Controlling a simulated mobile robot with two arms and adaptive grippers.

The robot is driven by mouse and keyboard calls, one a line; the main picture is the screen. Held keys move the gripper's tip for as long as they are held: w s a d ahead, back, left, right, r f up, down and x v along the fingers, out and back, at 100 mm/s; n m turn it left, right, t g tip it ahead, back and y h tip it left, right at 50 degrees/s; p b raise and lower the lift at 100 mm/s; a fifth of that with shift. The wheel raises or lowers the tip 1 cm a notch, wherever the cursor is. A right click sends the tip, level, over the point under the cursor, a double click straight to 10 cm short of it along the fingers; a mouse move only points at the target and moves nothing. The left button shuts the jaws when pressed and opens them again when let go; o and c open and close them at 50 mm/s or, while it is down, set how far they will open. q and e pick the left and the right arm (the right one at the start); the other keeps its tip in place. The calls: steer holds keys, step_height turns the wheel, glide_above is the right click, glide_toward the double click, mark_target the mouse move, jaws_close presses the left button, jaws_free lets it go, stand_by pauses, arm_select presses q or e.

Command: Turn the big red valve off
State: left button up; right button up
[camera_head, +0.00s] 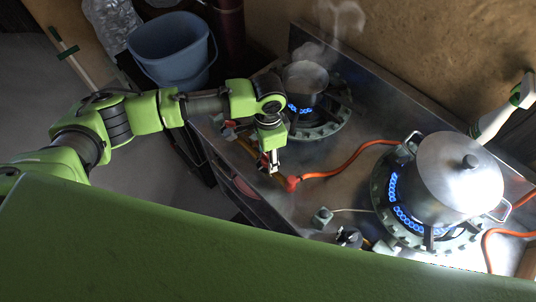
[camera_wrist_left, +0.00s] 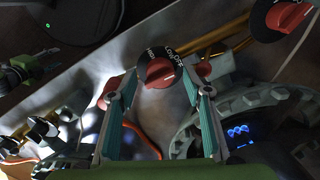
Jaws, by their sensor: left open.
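A red knob (camera_wrist_left: 160,72) on a black dial marked OFF, LOW and HIGH shows in the left wrist view. My left gripper (camera_wrist_left: 160,85) is open, with its two fingers apart on either side of the knob in that view; I cannot tell whether they touch it. In the head view my left gripper (camera_head: 268,165) points down at the front edge of the steel counter, and hides the knob there. A second red knob (camera_wrist_left: 285,16) on a black dial is at the top right of the wrist view.
A lidded pot (camera_head: 458,175) stands on a burner with blue flames. A smaller steaming pot (camera_head: 304,80) stands on the farther lit burner. An orange hose (camera_head: 345,166) runs across the steel counter (camera_head: 330,195). A blue bucket (camera_head: 172,50) is at the back left.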

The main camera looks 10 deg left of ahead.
arm_select(q)
step_height(320, 180, up, 11)
stand_by(0.3)
stand_by(0.5)
